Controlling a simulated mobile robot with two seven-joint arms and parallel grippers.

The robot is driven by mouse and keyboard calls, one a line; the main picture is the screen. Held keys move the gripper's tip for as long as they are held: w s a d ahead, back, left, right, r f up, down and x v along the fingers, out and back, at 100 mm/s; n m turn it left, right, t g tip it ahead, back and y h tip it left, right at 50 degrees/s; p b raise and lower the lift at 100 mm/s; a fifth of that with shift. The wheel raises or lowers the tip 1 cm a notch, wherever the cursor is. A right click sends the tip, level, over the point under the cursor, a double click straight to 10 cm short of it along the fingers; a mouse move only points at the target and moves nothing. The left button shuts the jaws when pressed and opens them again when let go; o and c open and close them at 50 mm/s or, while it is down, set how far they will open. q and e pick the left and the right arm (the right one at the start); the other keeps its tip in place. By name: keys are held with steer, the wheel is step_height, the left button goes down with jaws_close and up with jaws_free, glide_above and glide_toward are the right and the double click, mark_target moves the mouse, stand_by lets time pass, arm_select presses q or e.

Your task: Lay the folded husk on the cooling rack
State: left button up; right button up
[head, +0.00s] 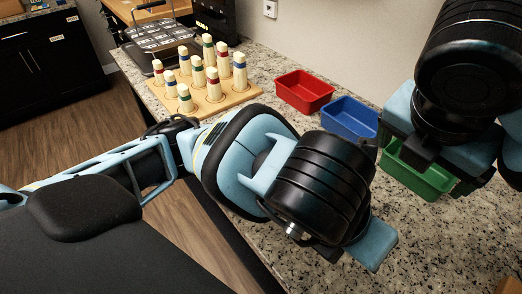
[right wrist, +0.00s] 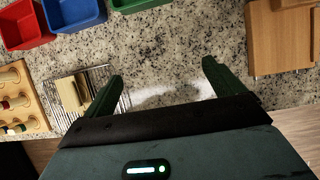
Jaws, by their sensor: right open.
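In the right wrist view a wire cooling rack (right wrist: 123,101) lies on the counter left of my right gripper. A flat tan-brown piece (right wrist: 70,95), which looks like the folded husk, lies over the rack's left part, with a narrow strip beside it; I cannot tell for certain what it is. In the head view the rack and the husk do not show; my left arm covers much of the counter. My left gripper (head: 365,248) is over the counter, its jaw opening hidden.
A red bin (head: 304,90), a blue bin (head: 350,115) and a green bin (head: 422,178) stand along the wall. A wooden peg board (head: 222,103) stands left of them, before a black press (head: 160,42).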

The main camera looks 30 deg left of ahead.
steer(key=v, duration=0.3)
steer(key=shift+s+r, duration=0.15)
steer(key=shift+r, duration=0.15)
steer(key=shift+f, duration=0.1)
stand_by(0.3)
